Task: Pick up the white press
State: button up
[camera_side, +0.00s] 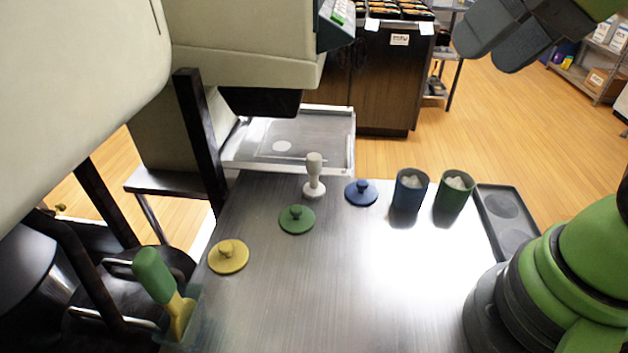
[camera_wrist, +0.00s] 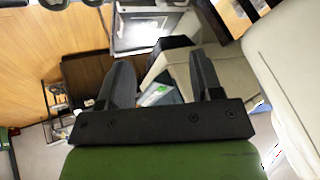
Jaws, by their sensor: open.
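The white press (camera_side: 314,178) stands upright on the steel table (camera_side: 330,270) in the side view, knob up, near the table's back edge. I cannot make it out in the wrist view. My gripper (camera_wrist: 160,57) shows in the wrist view with its two dark fingers apart and nothing between them. It is well away from the press.
Near the press lie a blue lid (camera_side: 361,193), a green lid (camera_side: 297,219) and a yellow lid (camera_side: 229,257). A blue cup (camera_side: 409,193) and a green cup (camera_side: 453,194) stand right. A metal tray (camera_side: 345,150) lies behind. A large machine (camera_side: 240,50) overhangs the left.

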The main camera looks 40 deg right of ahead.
jog(key=w+f+n+g, duration=0.1)
jog(key=w+f+g, duration=0.1)
jog(key=w, duration=0.7)
jog(key=n+g+h, duration=0.1)
jog(key=n+g, duration=0.1)
jog(key=n, duration=0.1)
send_near(314, 156)
jog(key=shift+g+h, duration=0.4)
jog(key=shift+g, duration=0.1)
jog(key=f, duration=0.2)
jog(key=w+f, duration=0.1)
jog(key=f, duration=0.1)
jog(key=shift+a+f, duration=0.1)
jog(key=shift+a, duration=0.2)
jog(key=shift+w+f, duration=0.2)
jog(key=shift+f, duration=0.8)
jog(key=shift+w+f, duration=0.2)
jog(key=shift+f, duration=0.75)
jog(key=shift+w+f, duration=0.2)
jog(key=shift+f, duration=0.8)
grip_shut()
